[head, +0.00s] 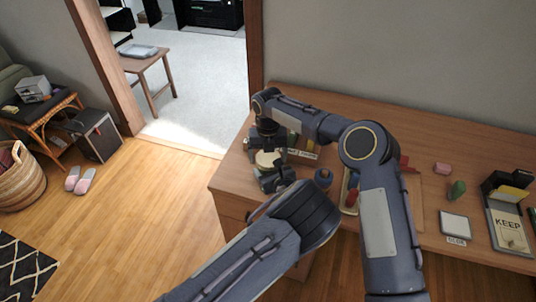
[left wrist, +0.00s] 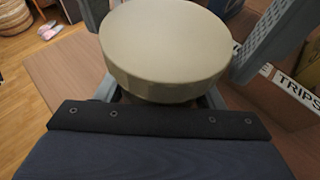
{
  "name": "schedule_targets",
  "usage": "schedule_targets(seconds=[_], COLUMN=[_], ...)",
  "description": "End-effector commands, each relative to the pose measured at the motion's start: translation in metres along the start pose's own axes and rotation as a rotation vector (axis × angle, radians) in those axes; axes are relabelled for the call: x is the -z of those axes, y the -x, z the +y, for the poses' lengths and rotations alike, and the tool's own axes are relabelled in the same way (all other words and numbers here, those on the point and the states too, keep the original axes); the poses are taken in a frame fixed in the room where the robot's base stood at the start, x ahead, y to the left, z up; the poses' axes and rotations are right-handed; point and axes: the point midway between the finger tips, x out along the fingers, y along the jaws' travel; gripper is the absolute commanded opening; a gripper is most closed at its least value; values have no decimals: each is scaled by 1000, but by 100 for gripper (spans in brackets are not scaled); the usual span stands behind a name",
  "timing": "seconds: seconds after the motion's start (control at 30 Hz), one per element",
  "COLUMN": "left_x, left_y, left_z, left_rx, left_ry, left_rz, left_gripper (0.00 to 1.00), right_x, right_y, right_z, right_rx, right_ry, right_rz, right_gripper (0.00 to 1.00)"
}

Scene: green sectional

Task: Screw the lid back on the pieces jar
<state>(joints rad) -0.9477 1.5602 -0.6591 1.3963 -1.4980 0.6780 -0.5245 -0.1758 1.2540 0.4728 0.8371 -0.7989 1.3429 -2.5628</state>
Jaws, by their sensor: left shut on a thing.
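The round cream lid (head: 268,159) shows near the left end of the wooden desk. In the left wrist view the lid (left wrist: 166,45) fills the upper middle, looks level, and hides nearly all of the pieces jar below it. My left gripper (head: 274,179) is shut just under the lid, on what seems to be the jar body; its fingertips are largely hidden. My right gripper (head: 267,142) hangs down over the lid's far side. Its finger opening is too small to judge. Grey finger-like parts flank the lid in the left wrist view, and I cannot tell whether they touch it.
My forearms cross the desk's middle. Its back strip is clear.

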Motion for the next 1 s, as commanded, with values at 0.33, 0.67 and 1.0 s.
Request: schedule_targets(seconds=[0.33,0.67,1.0], left_x=[0,0,0], left_y=[0,0,0], left_z=[0,0,0], left_rx=[0,0,1], left_ry=[0,0,0], left_rz=[1,1,1], left_gripper=[0,0,0], right_x=[0,0,0], right_y=[1,1,1], right_z=[0,0,0], right_rx=[0,-1,-1], right_ry=[-21,-288,-284], right_rz=[-1,-1,-1], right_gripper=[50,50,99])
